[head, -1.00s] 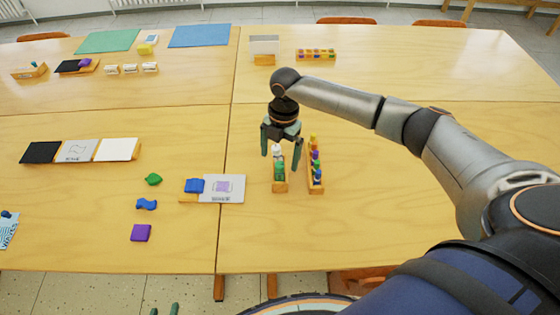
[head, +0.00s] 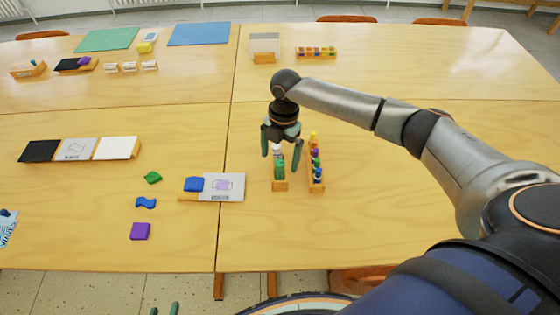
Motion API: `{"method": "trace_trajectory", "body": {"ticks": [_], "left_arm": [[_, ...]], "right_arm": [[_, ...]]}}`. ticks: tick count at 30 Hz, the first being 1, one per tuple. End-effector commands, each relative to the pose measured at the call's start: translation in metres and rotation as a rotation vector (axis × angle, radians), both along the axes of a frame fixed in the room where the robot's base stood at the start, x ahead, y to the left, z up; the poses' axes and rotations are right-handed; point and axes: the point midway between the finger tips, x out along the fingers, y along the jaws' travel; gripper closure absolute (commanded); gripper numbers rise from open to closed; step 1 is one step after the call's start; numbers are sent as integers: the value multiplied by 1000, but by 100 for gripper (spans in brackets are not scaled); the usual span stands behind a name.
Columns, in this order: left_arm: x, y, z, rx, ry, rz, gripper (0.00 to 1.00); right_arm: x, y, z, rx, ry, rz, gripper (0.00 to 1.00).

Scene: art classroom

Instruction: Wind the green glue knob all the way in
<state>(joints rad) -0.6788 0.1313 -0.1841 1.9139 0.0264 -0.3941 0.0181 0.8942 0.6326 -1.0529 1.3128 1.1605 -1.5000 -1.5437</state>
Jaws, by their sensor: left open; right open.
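A small wooden rack (head: 280,186) stands on the table in the middle of the head view, holding green and white glue items. The green glue (head: 279,172) stands at the near part of this rack; its knob is too small to tell apart. My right gripper (head: 280,168) points down over the rack, with its fingers apart on either side of the glue items. It is open, and I cannot tell whether it touches anything. My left gripper (head: 164,309) shows only as fingertips at the bottom edge, apart and empty, below the table's front edge.
A second wooden rack (head: 316,185) with several coloured bottles stands close on the right. A card (head: 224,187) with a blue block (head: 194,184) lies on the left. Loose green, blue and purple pieces lie further left. The table is clear to the right of the racks.

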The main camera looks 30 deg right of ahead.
Motion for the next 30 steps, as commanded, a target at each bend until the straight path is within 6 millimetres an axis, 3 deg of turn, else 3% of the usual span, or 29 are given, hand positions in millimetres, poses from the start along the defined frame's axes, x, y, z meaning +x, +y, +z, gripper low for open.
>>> {"method": "trace_trajectory", "body": {"ticks": [24,30], "left_arm": [[0,0,-5,0,0,0,50],[0,0,-5,0,0,0,50]], "right_arm": [[-1,0,-12,1,0,0,0],[-1,0,-11,0,1,0,22]]}}
